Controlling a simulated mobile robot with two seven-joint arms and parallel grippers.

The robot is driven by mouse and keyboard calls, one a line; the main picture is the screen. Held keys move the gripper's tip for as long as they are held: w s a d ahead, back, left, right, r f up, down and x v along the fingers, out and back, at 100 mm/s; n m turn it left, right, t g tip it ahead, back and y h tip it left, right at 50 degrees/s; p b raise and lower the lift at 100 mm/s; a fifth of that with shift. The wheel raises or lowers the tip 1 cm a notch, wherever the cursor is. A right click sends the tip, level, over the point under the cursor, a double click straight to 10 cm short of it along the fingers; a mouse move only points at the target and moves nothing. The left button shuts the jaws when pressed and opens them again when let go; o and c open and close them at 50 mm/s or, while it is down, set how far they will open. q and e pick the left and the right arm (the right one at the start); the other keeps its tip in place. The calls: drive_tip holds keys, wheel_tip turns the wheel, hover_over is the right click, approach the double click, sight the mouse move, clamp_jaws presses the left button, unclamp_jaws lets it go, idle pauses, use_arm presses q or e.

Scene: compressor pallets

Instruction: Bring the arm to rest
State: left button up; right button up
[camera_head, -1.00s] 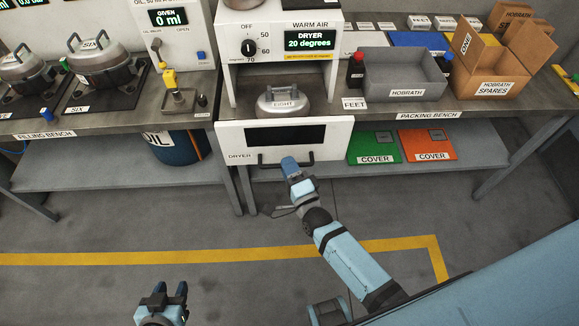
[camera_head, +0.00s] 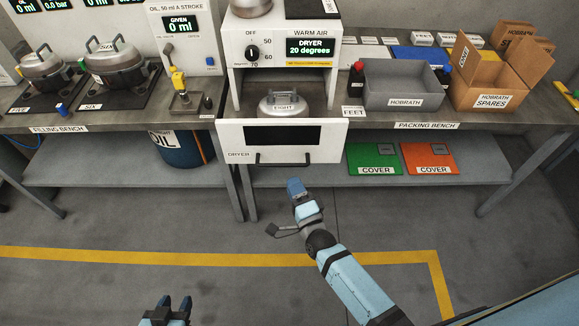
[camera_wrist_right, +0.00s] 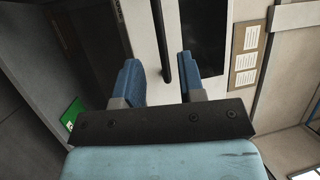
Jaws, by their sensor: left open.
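My right gripper (camera_head: 296,186) is in front of and below the dryer's lowered door (camera_head: 283,155), apart from its black handle (camera_head: 284,160). In the right wrist view its two blue fingers (camera_wrist_right: 160,82) stand apart with nothing between them, and the dark handle bar (camera_wrist_right: 161,40) is beyond their tips. My left gripper (camera_head: 170,308) is at the bottom edge of the head view, over the floor, its two fingers apart and empty.
The filling bench (camera_head: 100,122) with several compressors is at left, the packing bench (camera_head: 480,120) at right with a grey Hobrath bin (camera_head: 400,85) and a spares box (camera_head: 490,80). Green (camera_head: 374,158) and orange (camera_head: 430,158) covers lie on the shelf below. The floor in front is clear.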

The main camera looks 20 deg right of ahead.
drive_tip(key=s+d+n+g+p, duration=0.2)
drive_tip(key=s+n+g, duration=0.2)
drive_tip(key=s+n, duration=0.5)
drive_tip(key=s+d+n+g+p, duration=0.2)
drive_tip(key=s+n+g, duration=0.2)
drive_tip(key=s+n, duration=0.5)
drive_tip(key=shift+s+d+f+n+g+y+p, duration=0.15)
drive_tip(key=shift+s+d+n+g+y+p, duration=0.25)
drive_tip(key=shift+s, duration=0.7)
